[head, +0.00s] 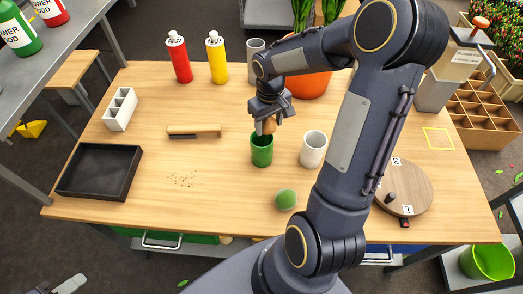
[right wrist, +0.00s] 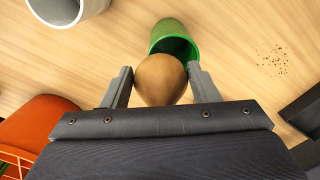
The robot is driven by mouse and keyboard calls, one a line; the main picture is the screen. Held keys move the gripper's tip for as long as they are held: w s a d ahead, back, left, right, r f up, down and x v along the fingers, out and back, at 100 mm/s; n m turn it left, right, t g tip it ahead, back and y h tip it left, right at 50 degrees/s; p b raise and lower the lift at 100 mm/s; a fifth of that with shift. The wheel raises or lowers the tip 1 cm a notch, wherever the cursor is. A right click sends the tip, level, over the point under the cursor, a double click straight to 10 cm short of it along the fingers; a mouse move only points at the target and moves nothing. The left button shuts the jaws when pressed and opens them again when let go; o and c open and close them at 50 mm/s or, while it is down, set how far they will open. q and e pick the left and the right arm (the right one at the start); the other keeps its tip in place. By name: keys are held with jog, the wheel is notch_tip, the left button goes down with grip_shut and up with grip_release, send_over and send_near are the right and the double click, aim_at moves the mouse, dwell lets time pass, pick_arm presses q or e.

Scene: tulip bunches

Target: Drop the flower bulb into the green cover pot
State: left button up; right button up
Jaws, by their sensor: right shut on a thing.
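The green cover pot (head: 262,152) stands upright near the middle of the wooden table. My right gripper (head: 268,124) is just above its rim, pointing down. It is shut on the brown flower bulb (right wrist: 161,80), which shows between the two fingers in the right wrist view. In the head view the bulb (head: 267,126) is partly hidden by the gripper and appears over the pot's opening. The green pot (right wrist: 174,42) also shows past the bulb in the right wrist view, with part of its opening covered. My left gripper (head: 70,284) shows only partly at the lower left edge.
A white pot (head: 313,150) stands close to the right of the green pot. A brush (head: 194,131), a black tray (head: 100,172) and bottles (head: 179,58) are to the left and back. A round board (head: 403,190) is at right.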

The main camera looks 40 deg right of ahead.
jog(key=o, duration=1.1)
jog(key=shift+r, duration=0.1)
notch_tip(320, 180, up, 7)
jog(key=shift+r+b, duration=0.2)
jog(key=shift+b, duration=0.15)
jog(key=shift+r, duration=0.2)
jog(key=shift+s+a+r, duration=0.1)
jog(key=shift+s+a, duration=0.05)
jog(key=s+a+r+t+y, duration=0.1)
jog(key=s+a+t+y, duration=0.1)
jog(key=s+a, duration=0.5)
jog(key=s+a+r+m+t+y, duration=0.1)
jog(key=s+a+r+t, duration=0.1)
jog(key=s+a, duration=0.5)
jog(key=s+t, duration=0.1)
jog(key=s, duration=0.1)
jog(key=shift+s+r+t+y, duration=0.15)
jog(key=shift+s+t+y, duration=0.15)
jog(key=shift+s+y, duration=0.1)
